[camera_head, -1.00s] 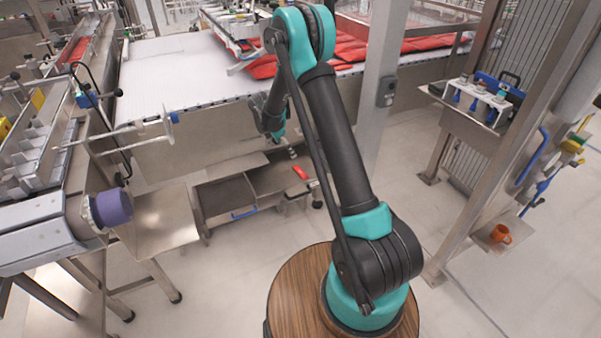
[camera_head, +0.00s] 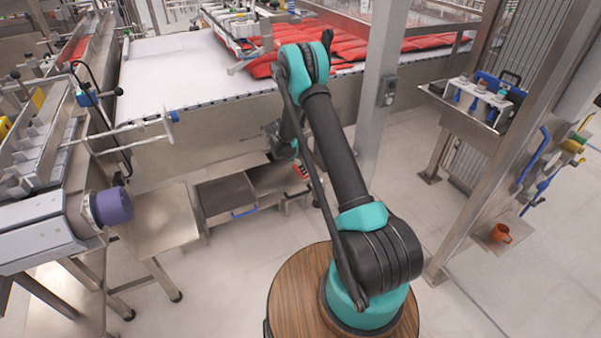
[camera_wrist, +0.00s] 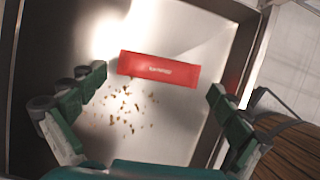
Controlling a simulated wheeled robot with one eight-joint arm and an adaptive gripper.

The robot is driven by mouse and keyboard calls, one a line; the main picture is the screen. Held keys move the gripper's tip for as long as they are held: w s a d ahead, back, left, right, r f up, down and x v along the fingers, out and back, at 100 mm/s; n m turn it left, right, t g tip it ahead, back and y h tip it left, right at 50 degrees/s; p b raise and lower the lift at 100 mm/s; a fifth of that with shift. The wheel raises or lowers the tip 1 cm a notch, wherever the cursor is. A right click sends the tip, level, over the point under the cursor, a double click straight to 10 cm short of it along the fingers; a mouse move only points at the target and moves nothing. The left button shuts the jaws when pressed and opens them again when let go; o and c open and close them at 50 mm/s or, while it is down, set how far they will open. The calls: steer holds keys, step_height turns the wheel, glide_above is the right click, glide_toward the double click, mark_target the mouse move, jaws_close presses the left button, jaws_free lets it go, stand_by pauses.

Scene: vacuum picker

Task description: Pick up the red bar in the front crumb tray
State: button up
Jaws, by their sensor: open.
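In the head view the tray (camera_head: 270,182) is low under the conveyor. Only part of the bar (camera_head: 302,170) shows there, beside my arm. My gripper is mostly hidden by my arm in that view.
Brown crumbs (camera_wrist: 125,105) lie beside the bar. The tray's raised walls border the wrist view; a red reflection shows on the right wall. A darker tray (camera_head: 225,194) with a blue handle (camera_head: 244,212) adjoins on the left. The conveyor (camera_head: 190,75) overhangs behind, and a metal post (camera_head: 380,90) stands right.

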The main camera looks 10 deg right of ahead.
steer(key=shift+w+d+f, duration=0.1)
steer(key=shift+d+f, duration=0.1)
steer(key=shift+f, duration=0.5)
steer(key=shift+c, duration=0.5)
steer(key=c, duration=0.9)
steer(key=shift+r, duration=0.1)
